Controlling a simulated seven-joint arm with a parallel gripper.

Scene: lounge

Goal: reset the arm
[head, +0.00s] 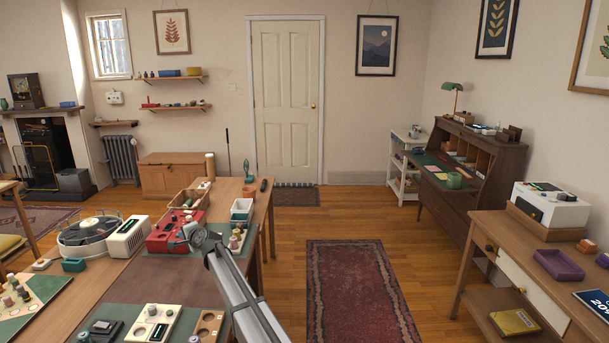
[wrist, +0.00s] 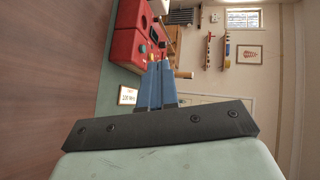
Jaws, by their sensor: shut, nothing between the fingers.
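My gripper (wrist: 159,66) shows in the wrist view with its two blue fingers together and nothing between them. In the head view my arm reaches in from the bottom, and its end (head: 191,232) is over the work table (head: 128,285), by the red case. The wrist view is turned on its side, with the table top at the left. The red case (wrist: 128,38) lies beyond the fingertips there, and I cannot tell the exact gap. In the head view the fingers are too small to make out.
A cream board with pegs (head: 152,323) lies nearer. Floor with a red rug (head: 355,290) is clear to the right.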

